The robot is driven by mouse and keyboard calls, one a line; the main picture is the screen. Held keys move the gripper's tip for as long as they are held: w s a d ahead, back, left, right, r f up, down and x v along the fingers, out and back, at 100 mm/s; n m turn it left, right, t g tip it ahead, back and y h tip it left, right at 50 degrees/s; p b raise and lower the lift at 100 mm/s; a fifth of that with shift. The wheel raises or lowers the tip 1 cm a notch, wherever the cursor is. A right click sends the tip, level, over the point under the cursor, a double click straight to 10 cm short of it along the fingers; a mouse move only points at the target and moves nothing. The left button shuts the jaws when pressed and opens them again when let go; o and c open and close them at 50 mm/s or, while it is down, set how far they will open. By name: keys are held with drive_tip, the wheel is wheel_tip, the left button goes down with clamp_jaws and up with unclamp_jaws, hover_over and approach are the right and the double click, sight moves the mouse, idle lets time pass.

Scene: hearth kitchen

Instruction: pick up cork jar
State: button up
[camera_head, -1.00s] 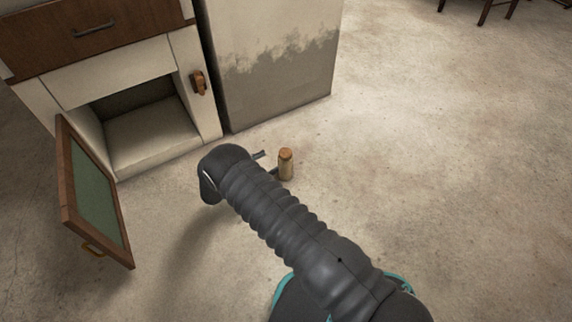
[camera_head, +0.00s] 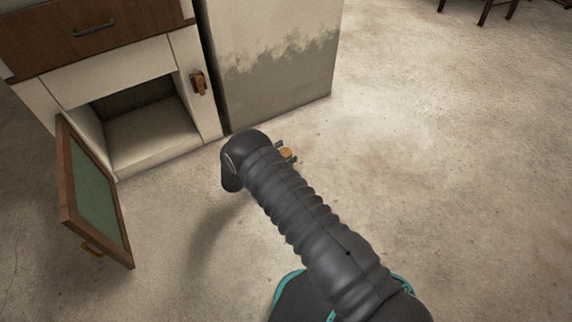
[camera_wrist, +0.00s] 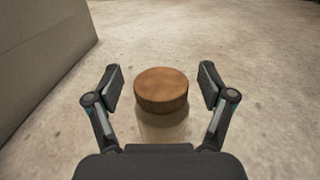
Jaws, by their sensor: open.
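The cork jar (camera_wrist: 162,91) stands upright on the floor in the wrist view, its round brown cork lid on top and its pale body below. My gripper (camera_wrist: 161,85) is open, with one finger on each side of the lid and a visible gap on both sides. In the head view only the jar's cork top (camera_head: 287,153) shows, between the fingertips (camera_head: 284,152). My arm hides the rest of the jar there.
A cabinet (camera_head: 150,135) with an open compartment stands at the left. Its door (camera_head: 95,195) hangs open. A large pale block-like unit (camera_head: 275,65) stands behind the jar. The floor (camera_head: 440,170) to the right is clear. Dark chair legs (camera_head: 485,12) show at the back.

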clamp_jaws()
drive_tip(key=shift+r, duration=0.1)
